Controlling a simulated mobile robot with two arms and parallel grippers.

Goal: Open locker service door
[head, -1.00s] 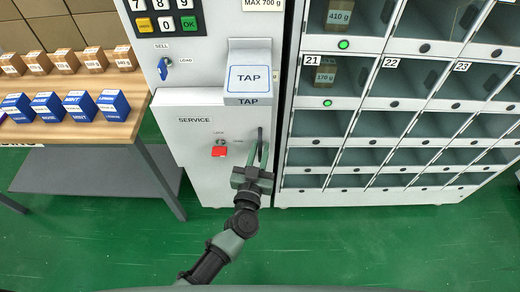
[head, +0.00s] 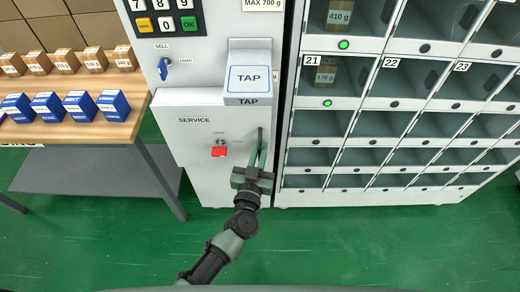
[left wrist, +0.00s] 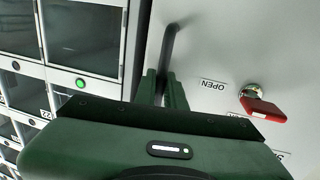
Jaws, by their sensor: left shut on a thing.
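The grey service door (head: 200,175), labelled SERVICE, is the lower front panel left of the lockers, and it looks closed. A dark vertical handle (head: 260,135) is at its right edge, and it also shows in the left wrist view (left wrist: 170,42). A red key (head: 219,151) sits in the lock left of the handle. In the left wrist view the red key (left wrist: 264,108) is beside an OPEN label. My left gripper (head: 261,158) is shut on the handle, its fingers (left wrist: 165,88) on either side of the bar. My right gripper is not in view.
The locker grid (head: 400,130) stands right of the door. The TAP reader (head: 248,78) juts out above the handle. A wooden table (head: 85,130) with several blue and brown boxes stands at left. The green floor (head: 350,245) in front is clear.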

